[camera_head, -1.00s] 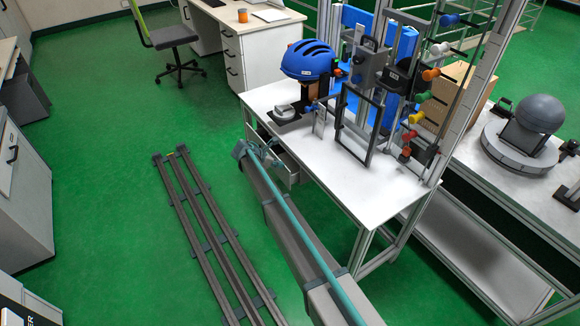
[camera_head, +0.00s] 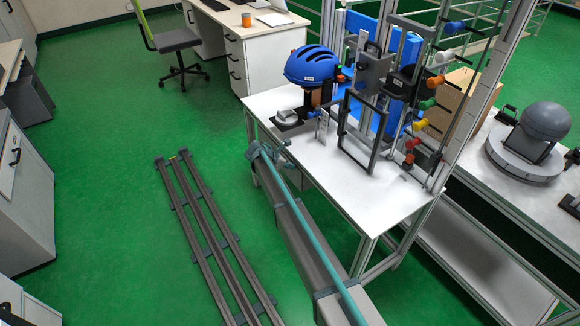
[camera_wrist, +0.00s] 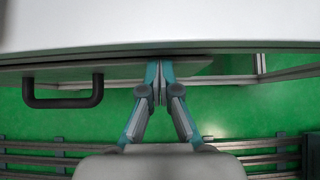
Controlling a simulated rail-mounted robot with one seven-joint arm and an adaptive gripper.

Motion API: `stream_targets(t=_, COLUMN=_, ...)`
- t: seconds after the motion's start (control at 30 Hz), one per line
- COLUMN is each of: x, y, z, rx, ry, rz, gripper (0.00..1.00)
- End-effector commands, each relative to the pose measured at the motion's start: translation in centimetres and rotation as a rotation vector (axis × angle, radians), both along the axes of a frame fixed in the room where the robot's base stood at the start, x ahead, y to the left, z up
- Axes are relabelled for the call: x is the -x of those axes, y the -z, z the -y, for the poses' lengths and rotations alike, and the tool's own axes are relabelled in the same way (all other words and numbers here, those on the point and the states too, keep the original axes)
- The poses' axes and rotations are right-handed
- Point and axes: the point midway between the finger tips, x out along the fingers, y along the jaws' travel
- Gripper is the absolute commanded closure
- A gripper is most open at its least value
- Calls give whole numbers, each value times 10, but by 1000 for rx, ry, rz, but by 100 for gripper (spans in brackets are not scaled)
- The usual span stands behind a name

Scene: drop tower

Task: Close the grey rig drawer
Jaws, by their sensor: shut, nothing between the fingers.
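The grey drawer front (camera_wrist: 120,73) shows in the wrist view as a narrow band just under the edge of the white rig table top (camera_wrist: 160,22). Its black bar handle (camera_wrist: 63,103) is to the left of my fingers. My gripper (camera_wrist: 159,66) is shut and empty, with its fingertips at the drawer front; I cannot tell for sure whether they touch it. In the head view my gripper (camera_head: 262,150) is at the table's left side, below the top. My arm and the table hide most of the drawer there, so any remaining gap is unclear.
The rig table (camera_head: 345,185) carries a blue helmet (camera_head: 312,66), a black frame (camera_head: 361,130) and coloured knobs. Dark floor rails (camera_head: 215,235) lie to the left.

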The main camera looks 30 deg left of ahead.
Motion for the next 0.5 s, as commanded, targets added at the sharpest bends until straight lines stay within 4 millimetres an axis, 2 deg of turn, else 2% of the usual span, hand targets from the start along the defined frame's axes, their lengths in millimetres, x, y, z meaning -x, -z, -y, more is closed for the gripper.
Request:
stream_targets(t=0.17, x=13, y=-1, z=-5, rx=0, ry=3, rz=0, gripper=100)
stream_targets(t=0.3, x=32, y=-2, z=-11, rx=0, ry=7, rz=-1, gripper=100)
stream_targets(t=0.5, x=59, y=-31, z=-25, rx=-2, ry=8, rz=0, gripper=100)
